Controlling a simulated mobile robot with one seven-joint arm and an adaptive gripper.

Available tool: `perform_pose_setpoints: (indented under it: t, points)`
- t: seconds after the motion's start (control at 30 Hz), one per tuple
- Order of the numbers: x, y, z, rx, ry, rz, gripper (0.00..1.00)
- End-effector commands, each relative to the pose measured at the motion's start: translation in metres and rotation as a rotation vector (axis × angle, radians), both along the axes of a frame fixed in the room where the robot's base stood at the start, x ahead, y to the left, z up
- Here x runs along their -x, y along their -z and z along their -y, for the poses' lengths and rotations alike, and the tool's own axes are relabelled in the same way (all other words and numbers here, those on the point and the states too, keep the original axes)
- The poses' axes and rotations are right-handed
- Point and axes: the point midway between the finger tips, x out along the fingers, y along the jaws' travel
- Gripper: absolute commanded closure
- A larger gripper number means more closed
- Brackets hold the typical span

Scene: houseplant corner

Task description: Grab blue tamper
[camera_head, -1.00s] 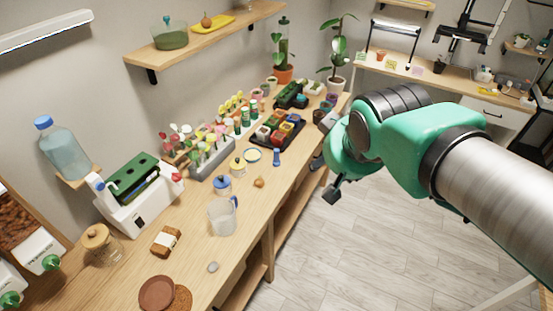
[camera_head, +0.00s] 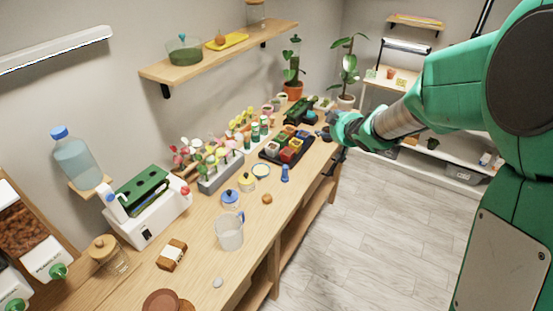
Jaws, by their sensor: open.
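The blue tamper (camera_head: 285,174) stands upright on the wooden bench near its front edge, just in front of the black tray of colourful pots. My gripper (camera_head: 334,161) is dark and small in the picture, at the bench's front edge, to the right of the tamper and a little farther back. It is open, apart from the tamper, with nothing seen between its fingers. My green arm hides part of the bench's far end.
The black tray (camera_head: 268,155) of small pots lies behind the tamper. A shallow round dish (camera_head: 261,171), a yellow-lidded jar (camera_head: 247,183), a small orange-brown object (camera_head: 267,199) and a clear jug (camera_head: 229,234) stand nearby. Bare wood surrounds the tamper's front.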

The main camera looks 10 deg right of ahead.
Motion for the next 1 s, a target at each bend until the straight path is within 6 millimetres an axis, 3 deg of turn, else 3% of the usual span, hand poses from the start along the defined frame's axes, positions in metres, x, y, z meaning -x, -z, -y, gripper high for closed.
perform_pose_setpoints:
  t: [0.03,0.13,0.3,0.6,0.8,1.0]
  points:
    - [-0.008,0.018,0.002,-0.014,-0.032,-0.001,0.46]
    - [-0.02,0.047,-0.001,-0.045,-0.107,0.01,0.46]
    - [-0.028,0.101,-0.009,-0.127,-0.241,0.017,0.46]
    - [-0.007,0.184,-0.032,-0.314,-0.452,0.01,0.46]
    - [0.008,0.207,-0.041,-0.389,-0.518,0.005,0.46]
    - [0.011,0.21,-0.043,-0.403,-0.531,0.005,0.46]
